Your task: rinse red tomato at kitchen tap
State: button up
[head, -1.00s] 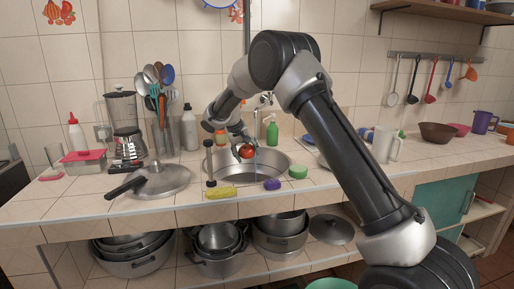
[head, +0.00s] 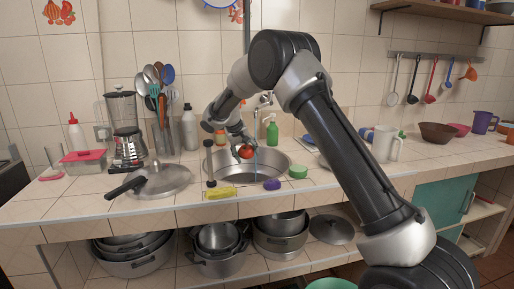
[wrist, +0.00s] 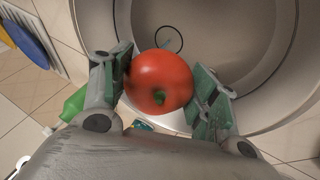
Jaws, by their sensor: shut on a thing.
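The red tomato (head: 246,152) is held over the round metal sink (head: 275,162) set in the counter. In the wrist view the tomato (wrist: 160,80) sits between the green-padded fingers of my gripper (wrist: 163,88), which is shut on it. The sink bowl and its drain ring show beyond the tomato in that view. The kitchen tap (head: 262,100) rises behind the sink, partly hidden by my arm. A thin pale vertical streak shows beside the tomato in the head view; I cannot tell for sure whether it is running water.
A green soap bottle (head: 271,133) stands behind the sink. A dark upright bottle (head: 210,162), a yellow sponge (head: 221,193), a purple sponge (head: 272,184) and a green sponge (head: 298,172) line the sink's front and sides.

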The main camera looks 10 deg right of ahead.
aim_at(242, 154)
dwell(0.3)
jog(key=shift+s+a+r, duration=1.7)
jog(key=shift+a+r, duration=0.1)
jog(key=shift+r, duration=0.2)
